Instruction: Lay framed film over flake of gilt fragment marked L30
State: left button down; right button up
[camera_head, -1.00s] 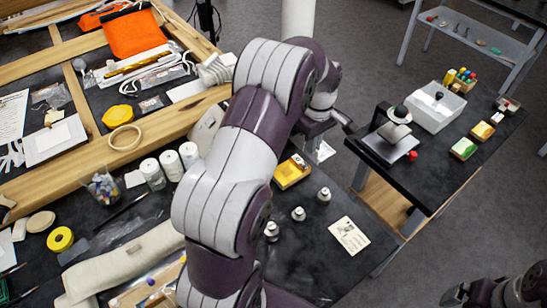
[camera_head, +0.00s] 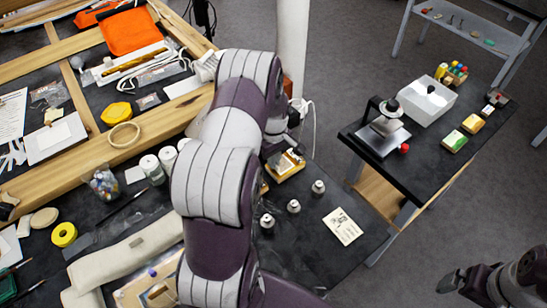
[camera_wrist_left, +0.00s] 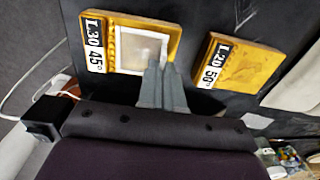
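The gilt fragment marked L30 (camera_wrist_left: 174,40) is a gold block with a black and white "L30 45°" label, at the upper left in the left wrist view. A pale framed film (camera_wrist_left: 141,49) is over its gilt face; whether it touches is unclear. My left gripper (camera_wrist_left: 160,68) is shut on the frame's lower edge. In the head view the fragment (camera_head: 273,175) and film (camera_head: 291,159) show beside my left arm, which hides the fingertips. A second fragment marked L20 (camera_wrist_left: 240,64) lies to the right in the wrist view. My right gripper (camera_head: 447,283) is at the lower right, away from the table, its fingers unclear.
Several small metal weights (camera_head: 293,206) and a printed card (camera_head: 342,226) lie on the dark table near the fragment. A side table at right holds a press-like device (camera_head: 383,132), a white box (camera_head: 427,103) and coloured blocks. White jars (camera_head: 153,170) stand left of my arm.

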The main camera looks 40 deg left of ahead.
pick_arm(q)
jog(key=c, duration=1.3)
grip_release()
jog(key=shift+d, duration=0.1)
jog(key=shift+r, duration=0.2)
notch_tip(320, 180, up, 12)
jog(key=b, duration=0.2)
jog(key=s+d+m, duration=0.4)
jog(key=d+m, duration=0.1)
jog(key=d, duration=0.1)
jog(key=s+d+m+t, duration=0.1)
jog(key=s+d+m, duration=0.3)
jog(key=d+m, duration=0.1)
jog(key=s+d+m, duration=0.5)
jog(key=d, duration=0.1)
jog(key=shift+d+f, duration=0.1)
jog(key=shift+d, duration=0.25)
